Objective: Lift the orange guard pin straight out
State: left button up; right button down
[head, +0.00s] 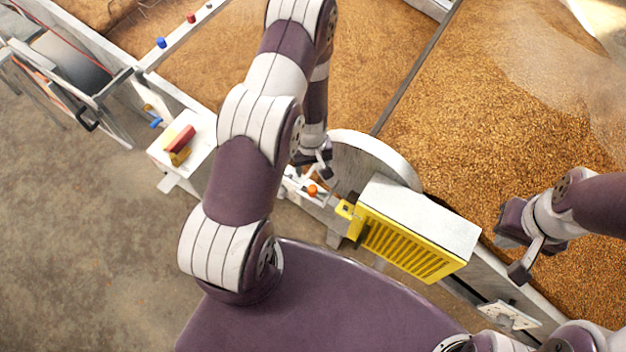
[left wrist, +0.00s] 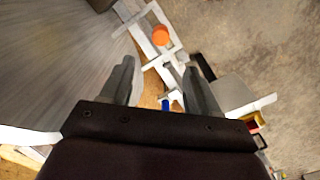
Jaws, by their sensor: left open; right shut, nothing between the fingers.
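The orange guard pin shows as a round orange head (head: 312,190) on a white bracket (head: 299,184) beside the yellow slatted guard. In the left wrist view the orange head (left wrist: 161,35) is beyond the fingertips, near the top middle. My left gripper (head: 318,165) is above and close to the pin, with its fingers apart; in the left wrist view nothing is between the fingers (left wrist: 165,75). The pin's shaft is hidden. My right gripper (head: 515,255) is at the right, over the edge of the grain bed, away from the pin and empty.
A yellow slatted guard box (head: 408,248) with a white top stands right of the pin. A grey-white disc (head: 375,160) rises behind it. A white box with a red and yellow switch (head: 180,145) is at the left. Grain (head: 480,110) fills the beds behind.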

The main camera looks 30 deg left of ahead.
aim_at(313, 188)
pick_arm(q)
jog(key=f+b, duration=0.1)
jog(key=f, duration=0.1)
jog(key=f+b, duration=0.4)
jog(key=shift+s+d+f, duration=0.1)
jog(key=shift+s+d, duration=0.2)
jog(key=shift+d, duration=0.05)
jog(key=shift+s+d+f+b, duration=0.1)
jog(key=shift+s+d+b, duration=0.1)
jog(key=shift+b, duration=0.15)
jog(key=f+b, duration=0.2)
jog(key=f, duration=0.1)
jog(key=f+b, duration=0.1)
jog(key=f, duration=0.1)
jog(key=shift+w+a+b, duration=0.2)
jog(key=shift+a+b, duration=0.1)
jog(key=shift+b, duration=0.1)
jog(key=shift+f, duration=0.3)
jog(key=shift+s+d+r, duration=0.15)
jog(key=shift+d+r, duration=0.05)
grip_shut()
pick_arm(e)
notch_tip(313, 188, down, 11)
jog(key=shift+s+d+r, duration=0.2)
jog(key=shift+s+d, duration=0.2)
jog(key=shift+s, duration=0.05)
